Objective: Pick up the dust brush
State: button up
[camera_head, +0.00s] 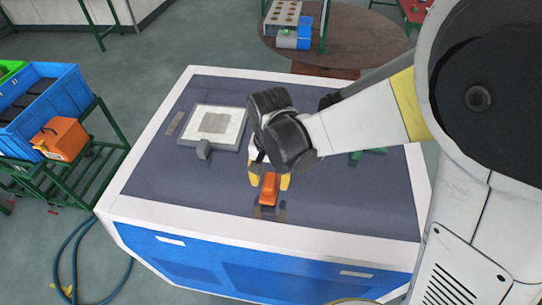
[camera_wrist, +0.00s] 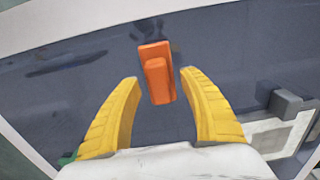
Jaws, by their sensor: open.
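An orange block-shaped object (camera_head: 268,192) is on the dark bench top near its front edge, and I take it for the dust brush. No bristles can be made out. The wrist view shows the orange object (camera_wrist: 158,75) with a narrower raised part on a wider base. My gripper (camera_head: 269,183) is over the bench with its yellow fingers spread. In the wrist view my gripper (camera_wrist: 160,76) has one fingertip on each side of the orange object, with gaps visible. Contact cannot be seen, and the object's height relative to the fingertips is unclear.
The bench (camera_head: 150,190) has a pale rim. A light square plate (camera_head: 234,113) with a grey block (camera_head: 203,148) lies left of my gripper. Something green (camera_head: 374,152) lies to the right, partly hidden by my arm. A blue bin (camera_head: 55,112) stands at far left.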

aim_at(275, 180)
jog(key=shift+s, duration=0.1)
grip_shut()
jog(key=shift+r, duration=0.5)
jog(key=r, duration=0.2)
jog(key=d+r, duration=0.1)
jog(key=r, duration=0.1)
jog(key=shift+d, duration=0.15)
jog(key=s+d+r, duration=0.1)
jog(key=d+r, duration=0.5)
jog(key=d, duration=0.4)
jog(key=shift+d, duration=0.2)
